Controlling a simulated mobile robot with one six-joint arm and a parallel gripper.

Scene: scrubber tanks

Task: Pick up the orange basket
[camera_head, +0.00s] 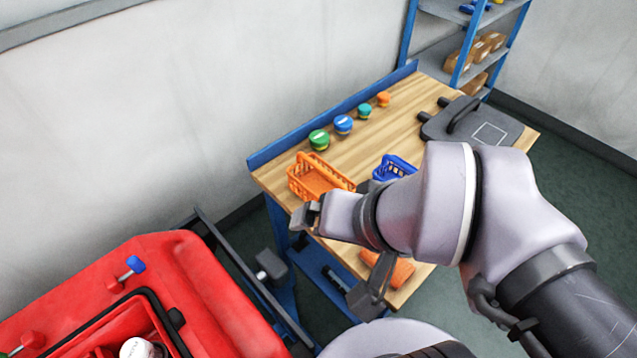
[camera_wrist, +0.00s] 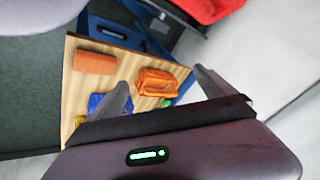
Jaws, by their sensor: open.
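The orange basket (camera_head: 318,178) is an open, slotted basket at the near left end of the wooden workbench (camera_head: 385,125). It also shows in the wrist view (camera_wrist: 157,82), between and beyond my two fingers. My gripper (camera_wrist: 158,88) is open and empty. In the head view my arm reaches across from the right, and the gripper end is beside the near edge of the bench, close to the basket but apart from it. Part of the bench is hidden behind my arm.
Several small colored containers, including a green one (camera_head: 319,140), line the back edge. An orange block-like thing (camera_head: 388,268) lies near the front. A red machine (camera_head: 215,300) stands lower left.

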